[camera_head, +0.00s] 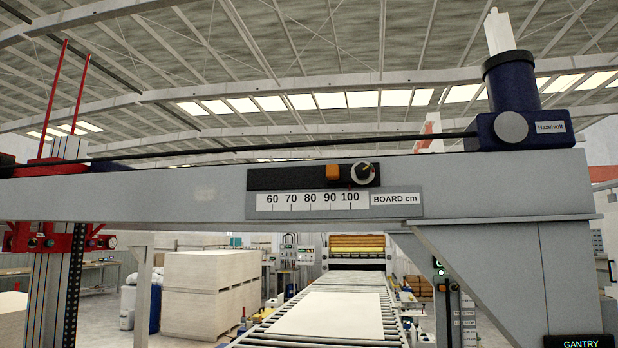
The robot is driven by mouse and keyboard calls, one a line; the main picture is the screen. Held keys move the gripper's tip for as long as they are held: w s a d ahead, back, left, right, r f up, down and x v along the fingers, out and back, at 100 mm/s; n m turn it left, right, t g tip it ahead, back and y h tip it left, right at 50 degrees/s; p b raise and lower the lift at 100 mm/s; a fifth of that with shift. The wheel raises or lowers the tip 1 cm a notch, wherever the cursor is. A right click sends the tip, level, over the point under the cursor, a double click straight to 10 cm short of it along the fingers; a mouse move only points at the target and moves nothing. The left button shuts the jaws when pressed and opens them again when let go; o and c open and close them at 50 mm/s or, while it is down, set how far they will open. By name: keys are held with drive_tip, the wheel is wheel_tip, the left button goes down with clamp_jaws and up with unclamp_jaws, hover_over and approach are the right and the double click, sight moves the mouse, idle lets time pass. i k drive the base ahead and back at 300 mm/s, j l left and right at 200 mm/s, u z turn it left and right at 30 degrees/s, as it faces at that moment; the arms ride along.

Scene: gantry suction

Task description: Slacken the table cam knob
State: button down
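A round knob (362,173) with a dark and pale face sits at the right end of a black strip (290,179) on the grey gantry beam (150,200). I cannot tell whether it is the table cam knob; no label naming it is readable. An orange block (332,171) is on the same strip, left of the knob. Below is a white scale (310,202) marked 60 to 100, with a "BOARD cm" label. A thin red pointer mark shows near 100, below the knob. My gripper is not in view.
A blue motor (512,90) labelled Hazelvolt stands on the beam's right end. A red unit (40,237) with gauges is at left. Beneath the beam, a roller conveyor (268,333) carries a pale board (330,314). Board stacks (208,295) stand left of it.

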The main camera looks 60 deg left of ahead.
sight(362, 170)
drive_tip(key=u, duration=2.1)
